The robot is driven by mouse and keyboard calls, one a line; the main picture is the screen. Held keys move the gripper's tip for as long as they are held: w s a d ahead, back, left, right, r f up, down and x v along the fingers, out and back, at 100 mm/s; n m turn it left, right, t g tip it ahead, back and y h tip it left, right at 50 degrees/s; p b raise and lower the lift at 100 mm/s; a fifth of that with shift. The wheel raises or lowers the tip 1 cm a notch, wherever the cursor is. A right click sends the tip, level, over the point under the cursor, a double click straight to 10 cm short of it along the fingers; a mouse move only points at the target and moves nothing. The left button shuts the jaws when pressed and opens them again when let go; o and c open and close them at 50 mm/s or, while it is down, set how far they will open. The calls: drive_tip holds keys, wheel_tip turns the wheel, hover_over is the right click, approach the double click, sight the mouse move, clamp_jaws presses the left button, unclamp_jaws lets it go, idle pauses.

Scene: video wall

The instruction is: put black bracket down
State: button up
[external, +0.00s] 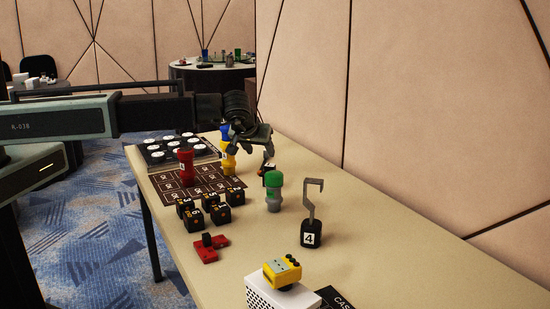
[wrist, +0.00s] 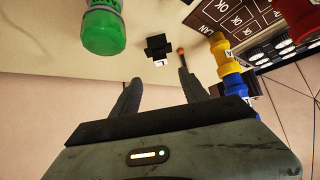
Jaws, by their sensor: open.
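My gripper (external: 251,147) hangs over the far part of the table, its fingers pointing down. In the wrist view my gripper (wrist: 157,84) has its two fingers apart, with nothing between them. A small black cross-shaped piece (wrist: 158,46), which looks like the black bracket, lies on the table beyond the fingertips, apart from them. A white label shows beside it. In the external view a small dark piece with a white label (external: 268,171) sits just below my gripper, partly hidden; I cannot tell for sure that it is the same piece.
A green-topped grey cylinder (external: 274,190) stands near; it also shows in the wrist view (wrist: 103,30). A yellow and blue piece (external: 228,160) stands close on the left. A red piece (external: 186,168), black cubes (external: 220,213) and a hook stand (external: 312,230) are around. The right table edge is bare.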

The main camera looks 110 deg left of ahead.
drive_tip(key=s+d+f+m+h, duration=0.1)
drive_tip(key=s+d+m+h, duration=0.2)
drive_tip(key=d, duration=1.2)
drive_tip(key=s+d+f+m+h+p, duration=0.1)
drive_tip(key=s+d+f+m+h, duration=0.1)
drive_tip(key=d+m, duration=0.7)
drive_tip(key=s+d+f+m+h, duration=0.2)
drive_tip(key=s+d+m+h, duration=0.1)
drive_tip(key=d, duration=1.9)
drive_tip(key=shift+s+d+m+h+p, duration=0.2)
drive_tip(key=shift+s+m+h+p, duration=0.25)
drive_tip(key=shift+m, duration=0.95)
